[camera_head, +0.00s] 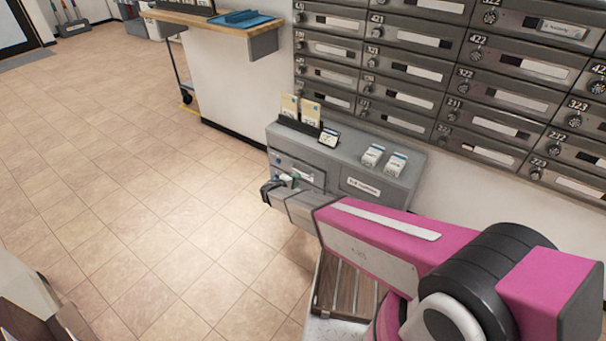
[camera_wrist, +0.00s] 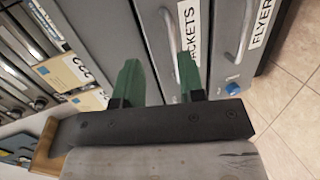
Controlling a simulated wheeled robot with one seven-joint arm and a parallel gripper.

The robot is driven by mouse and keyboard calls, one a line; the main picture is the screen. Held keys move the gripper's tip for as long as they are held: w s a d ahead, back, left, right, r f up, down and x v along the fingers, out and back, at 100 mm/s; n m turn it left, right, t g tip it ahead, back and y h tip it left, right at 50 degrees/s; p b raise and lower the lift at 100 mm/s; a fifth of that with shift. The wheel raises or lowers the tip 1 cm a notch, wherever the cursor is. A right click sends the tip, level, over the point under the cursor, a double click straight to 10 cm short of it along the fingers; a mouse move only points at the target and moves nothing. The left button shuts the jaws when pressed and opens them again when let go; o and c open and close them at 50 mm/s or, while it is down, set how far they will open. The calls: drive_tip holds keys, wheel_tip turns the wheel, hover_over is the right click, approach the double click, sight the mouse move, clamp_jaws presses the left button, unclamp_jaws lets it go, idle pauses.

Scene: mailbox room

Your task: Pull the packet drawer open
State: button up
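The packet drawer (camera_wrist: 205,50) is a grey front in the wrist view, its label partly hidden by a finger so that only the end of "PACKETS" reads. Its pale bar handle (camera_wrist: 171,30) lies between my two green fingers. My gripper (camera_wrist: 160,65) is open, with one finger on each side of the handle; I cannot tell whether either touches it. In the head view, my gripper (camera_head: 275,187) is at the front of the grey cabinet (camera_head: 345,152), and my arm hides part of the drawer fronts. The packet drawer looks closed.
The flyer drawer (camera_wrist: 255,45) with its own handle is beside the packet drawer. Cards and a small device (camera_head: 329,139) stand on the cabinet. Mailboxes (camera_head: 450,75) line the wall behind. A wooden counter (camera_head: 215,22) is at the back; the tiled floor (camera_head: 130,170) at left is clear.

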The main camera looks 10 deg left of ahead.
drive_tip(key=a+f+n+t+y, duration=0.1)
drive_tip(key=a+f, duration=0.1)
drive_tip(key=a, duration=0.2)
drive_tip(key=x, duration=1)
drive_tip(key=shift+r, duration=0.2)
drive_tip(key=shift+c, duration=0.3)
clamp_jaws()
